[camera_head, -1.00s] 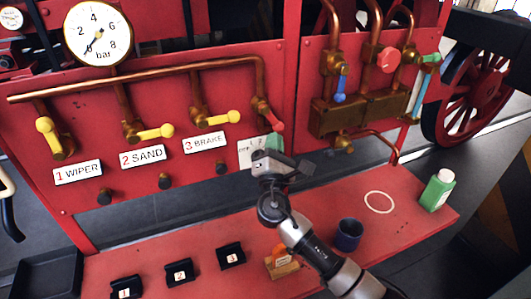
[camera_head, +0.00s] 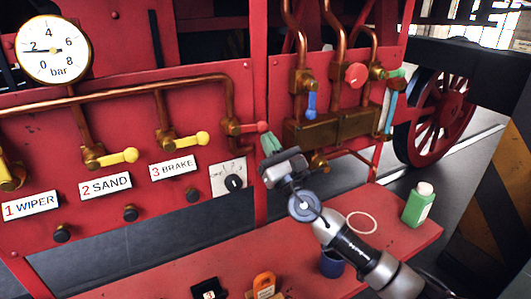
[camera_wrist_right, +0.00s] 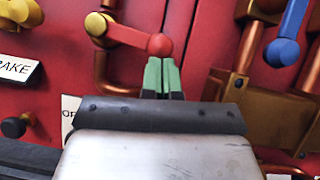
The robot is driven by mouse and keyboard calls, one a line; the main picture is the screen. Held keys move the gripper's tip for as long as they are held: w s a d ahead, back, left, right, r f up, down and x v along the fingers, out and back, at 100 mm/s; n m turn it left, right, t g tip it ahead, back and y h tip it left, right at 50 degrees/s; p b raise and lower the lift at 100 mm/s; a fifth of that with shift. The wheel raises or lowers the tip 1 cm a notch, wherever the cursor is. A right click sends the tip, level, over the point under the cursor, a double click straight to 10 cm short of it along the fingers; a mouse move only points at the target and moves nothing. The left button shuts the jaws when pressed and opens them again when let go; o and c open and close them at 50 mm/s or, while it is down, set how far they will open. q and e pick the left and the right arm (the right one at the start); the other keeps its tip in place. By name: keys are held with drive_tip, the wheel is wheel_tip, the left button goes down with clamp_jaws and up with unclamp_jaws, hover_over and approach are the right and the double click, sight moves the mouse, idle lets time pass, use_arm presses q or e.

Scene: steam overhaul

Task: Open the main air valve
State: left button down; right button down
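A red-handled lever valve (camera_head: 250,128) sits at the right end of the long copper pipe, with its lever pointing right, about level. In the right wrist view, its red knob (camera_wrist_right: 160,45) is just beyond my fingertips. My right gripper (camera_head: 271,143) has green fingertips, which show close together in the wrist view (camera_wrist_right: 162,76). They are shut with nothing visible between them, just below the knob; I cannot tell whether they touch it. The pressure gauge (camera_head: 53,50) needle points left, near 2 bar. My left gripper is not in view.
Yellow levers stand over the labels WIPER, SAND (camera_head: 105,186) and BRAKE (camera_head: 173,167). A black rotary knob (camera_head: 233,183) is below the red lever. A blue lever (camera_head: 311,104) is to the right. The red shelf (camera_head: 405,238) holds a green bottle (camera_head: 418,205) and a dark blue cup (camera_head: 332,264).

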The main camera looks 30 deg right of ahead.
drive_tip(key=shift+d+r+n+y, duration=0.2)
drive_tip(key=shift+r+n+y, duration=0.3)
drive_tip(key=shift+n+y, duration=0.45)
drive_tip(key=shift+n, duration=0.25)
drive_tip(key=shift+f, duration=0.1)
drive_tip(key=w+f+b+v, duration=0.1)
drive_tip(key=b+v, duration=0.8)
drive_tip(key=v, duration=0.4)
drive_tip(key=shift+w+f, duration=0.2)
drive_tip(key=shift+f, duration=0.15)
